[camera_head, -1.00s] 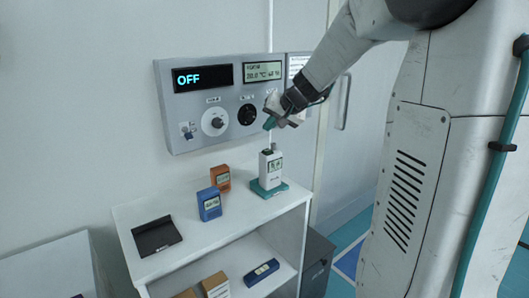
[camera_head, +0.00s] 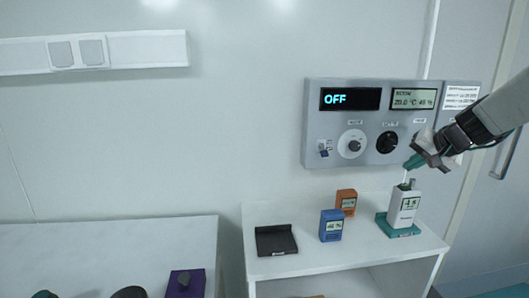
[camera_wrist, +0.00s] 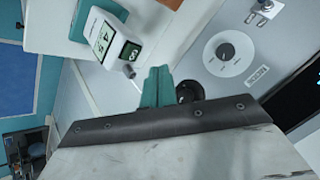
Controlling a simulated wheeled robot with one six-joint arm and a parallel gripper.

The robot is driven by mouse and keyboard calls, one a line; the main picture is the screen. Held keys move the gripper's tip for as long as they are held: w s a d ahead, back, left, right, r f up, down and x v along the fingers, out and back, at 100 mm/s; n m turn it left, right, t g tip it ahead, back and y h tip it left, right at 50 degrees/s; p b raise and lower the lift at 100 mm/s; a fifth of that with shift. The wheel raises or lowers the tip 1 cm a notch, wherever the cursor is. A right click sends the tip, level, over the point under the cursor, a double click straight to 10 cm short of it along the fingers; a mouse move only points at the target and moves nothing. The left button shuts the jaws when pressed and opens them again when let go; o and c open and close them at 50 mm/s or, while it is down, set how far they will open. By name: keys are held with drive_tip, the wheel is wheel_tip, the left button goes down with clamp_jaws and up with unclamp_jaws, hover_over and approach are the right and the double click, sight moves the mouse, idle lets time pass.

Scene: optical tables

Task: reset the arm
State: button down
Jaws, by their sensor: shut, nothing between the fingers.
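My gripper (camera_head: 413,162) is at the right in the head view, in front of the wall panel and just above the white handheld meter. In the wrist view its teal fingers (camera_wrist: 157,82) are together with nothing between them. My arm reaches in from the right edge.
The grey wall panel (camera_head: 317,148) reads OFF and carries knobs. Below it, a white shelf (camera_head: 330,258) holds a white meter (camera_head: 404,208) on a teal base, a blue device (camera_head: 331,226), an orange device (camera_head: 346,202) and a black tray (camera_head: 276,241). Another white surface (camera_head: 110,240) is at left.

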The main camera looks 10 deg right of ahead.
drive_tip(key=s+a+f+n+g, duration=0.1)
drive_tip(key=s+a+n+g, duration=0.1)
drive_tip(key=s+a, duration=0.4)
drive_tip(key=s+a+f+n+g+h, duration=0.1)
drive_tip(key=s+a, duration=0.5)
drive_tip(key=s, duration=0.9)
drive_tip(key=s+a+f+n+g, duration=0.1)
drive_tip(key=s+a+n+g, duration=0.3)
drive_tip(key=s+a, duration=0.3)
drive_tip(key=s, duration=0.4)
drive_tip(key=shift+s+f+n+h, duration=0.3)
drive_tip(key=shift+s+f+h, duration=0.05)
drive_tip(key=shift+h, duration=0.05)
drive_tip(key=shift+a, duration=0.1)
idle(1.2)
